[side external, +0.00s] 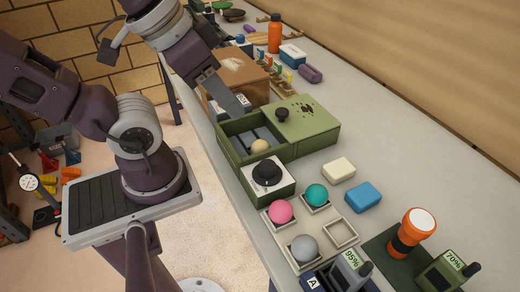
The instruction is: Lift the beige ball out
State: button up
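The beige ball (260,146) lies inside the open left part of a green box (236,163), near its front wall. Only the ball's upper part shows over the wall. A green cover (306,118) with a dark knob (282,114) lies over the right part of the box. My gripper (241,108) is above and behind the open part, at the box's far left edge, apart from the ball. Its fingers are small and partly merge with the box behind, so I cannot tell how far apart they are.
A beige tray (325,243) holds pink, teal and grey balls, with one empty compartment. A cardboard box (233,72) stands behind my gripper. Cream (338,170) and blue (363,197) blocks lie right.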

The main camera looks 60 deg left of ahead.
jog(key=o, duration=0.4)
jog(key=shift+o, duration=0.2)
jog(key=m+g+y, duration=0.1)
jog(key=m+g, duration=0.4)
jog(key=m, duration=1.5)
send_over(261, 142)
jog(key=d, duration=0.1)
notch_tip(261, 142, down, 16)
jog(key=shift+d+r, duration=0.1)
jog(key=shift+r, duration=0.15)
jog(key=f, duration=0.4)
jog(key=a+f, duration=0.1)
jog(key=f, duration=0.1)
jog(key=shift+f, duration=0.25)
